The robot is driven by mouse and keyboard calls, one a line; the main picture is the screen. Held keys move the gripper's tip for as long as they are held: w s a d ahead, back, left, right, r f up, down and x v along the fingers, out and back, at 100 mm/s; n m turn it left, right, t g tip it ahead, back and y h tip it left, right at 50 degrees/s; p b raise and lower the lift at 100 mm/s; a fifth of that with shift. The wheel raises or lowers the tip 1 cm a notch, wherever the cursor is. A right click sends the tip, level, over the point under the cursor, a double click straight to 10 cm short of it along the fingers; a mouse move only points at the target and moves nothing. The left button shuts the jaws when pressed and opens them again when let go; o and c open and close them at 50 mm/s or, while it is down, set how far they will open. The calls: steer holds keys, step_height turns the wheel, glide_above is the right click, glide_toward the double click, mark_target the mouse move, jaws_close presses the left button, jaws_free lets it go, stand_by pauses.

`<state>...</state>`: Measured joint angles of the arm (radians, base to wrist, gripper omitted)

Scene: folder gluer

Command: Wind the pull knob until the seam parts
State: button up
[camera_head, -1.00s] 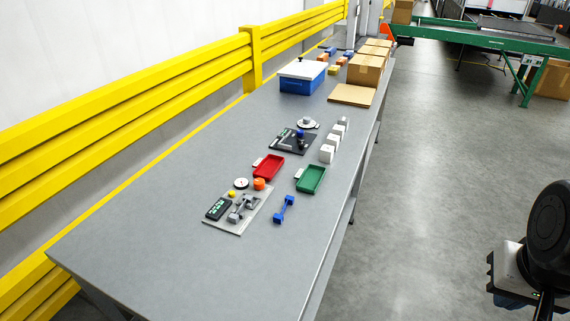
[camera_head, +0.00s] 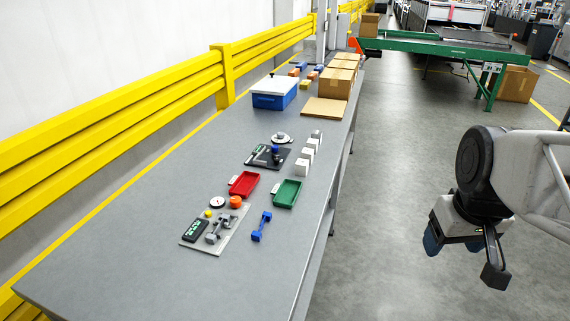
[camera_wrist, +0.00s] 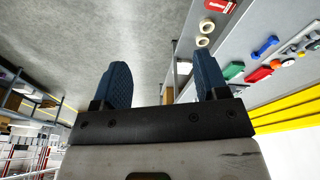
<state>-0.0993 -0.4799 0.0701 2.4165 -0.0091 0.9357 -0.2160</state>
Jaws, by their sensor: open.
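Which part is the pull knob I cannot tell for sure. A blue box with a white lid (camera_head: 275,92) stands shut at the far part of the bench, with a small dark knob (camera_head: 271,75) on its lid. A silver round piece (camera_head: 282,138) sits by a black plate (camera_head: 258,158) at mid bench. An orange round piece (camera_head: 236,202) sits by a grey plate (camera_head: 222,240) nearer me. My gripper (camera_head: 453,243) is open and empty, over the floor right of the bench, apart from everything. Its blue fingers stand wide apart in the wrist view (camera_wrist: 163,82).
The grey bench (camera_head: 120,235) is clear at its near left. A red tray (camera_head: 244,184), a green tray (camera_head: 287,194), a blue dumbbell-shaped piece (camera_head: 261,227) and white blocks (camera_head: 302,168) lie on it. Cartons (camera_head: 336,84) stand at the far end. A yellow rail (camera_head: 110,115) runs along the left.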

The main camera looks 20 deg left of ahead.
steer(key=w+a+n, duration=0.7)
steer(key=w+a, duration=0.4)
steer(key=w, duration=0.2)
steer(key=n+g, duration=0.2)
steer(key=n, duration=1.4)
glide_above(235, 199)
step_height(235, 199, down, 19)
steer(key=shift+r, duration=0.1)
steer(key=shift+f, duration=3.95)
steer(key=c, duration=0.9)
